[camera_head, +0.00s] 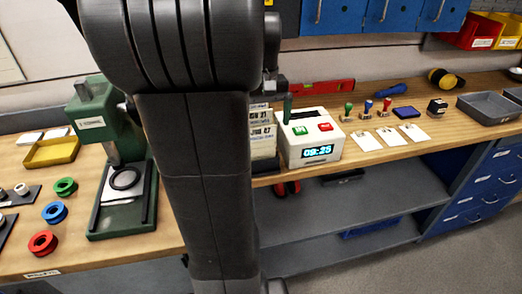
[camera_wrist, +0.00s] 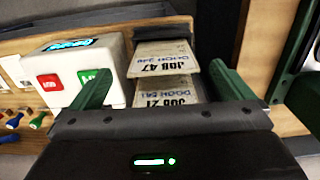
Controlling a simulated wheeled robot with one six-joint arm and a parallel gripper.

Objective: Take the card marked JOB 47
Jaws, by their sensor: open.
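The card marked JOB 47 (camera_wrist: 160,57) is in the wrist view, pale with dark print, its lettering upside down. A card marked JOB 21 (camera_wrist: 168,92) is nearer my gripper and overlaps its lower part. My gripper (camera_wrist: 158,72) is open, its green fingers on either side of the cards in the picture; nothing is held. I cannot tell how far the fingers are from the cards in depth. In the head view the cards (camera_head: 262,137) stand in a rack beside the clock, partly hidden by my arm; one green fingertip shows above the clock.
The white time clock (camera_head: 303,158), with red and green buttons and a 09:25 display, stands close beside the cards. A green press (camera_head: 118,185) is left. Stamps (camera_head: 367,108), paper tags (camera_head: 389,135) and a grey tray (camera_head: 488,106) lie to the right on the bench.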

